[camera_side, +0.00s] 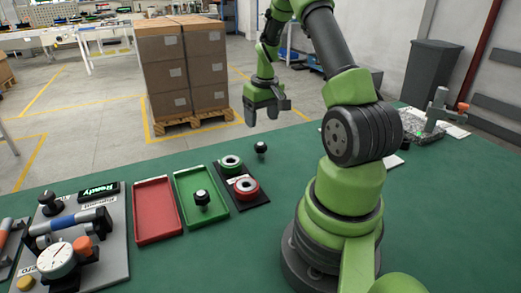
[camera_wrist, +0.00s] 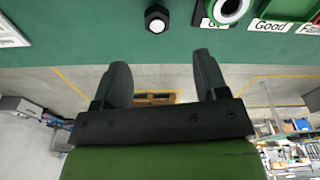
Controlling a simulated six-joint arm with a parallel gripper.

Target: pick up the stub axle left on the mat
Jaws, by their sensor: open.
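A small black stub axle (camera_side: 261,148) stands on the green mat (camera_side: 455,190), just beyond the black board with rings. In the wrist view the stub axle (camera_wrist: 157,18) is near the top edge, dark with a pale round face. My gripper (camera_side: 262,112) is open and empty in the side view, above and beyond the axle. In the wrist view my gripper (camera_wrist: 161,65) has its two dark fingers spread apart, with the axle beyond the tips and roughly in line with the gap. Another black stub axle (camera_side: 202,198) stands in the green tray (camera_side: 181,200).
The black board (camera_side: 260,200) carries a green ring (camera_side: 231,164) and a red ring (camera_side: 246,187). A red tray (camera_side: 155,210) and a grey fixture board (camera_side: 117,245) with a dial gauge (camera_side: 56,260) stand left. The mat around the axle is mostly clear.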

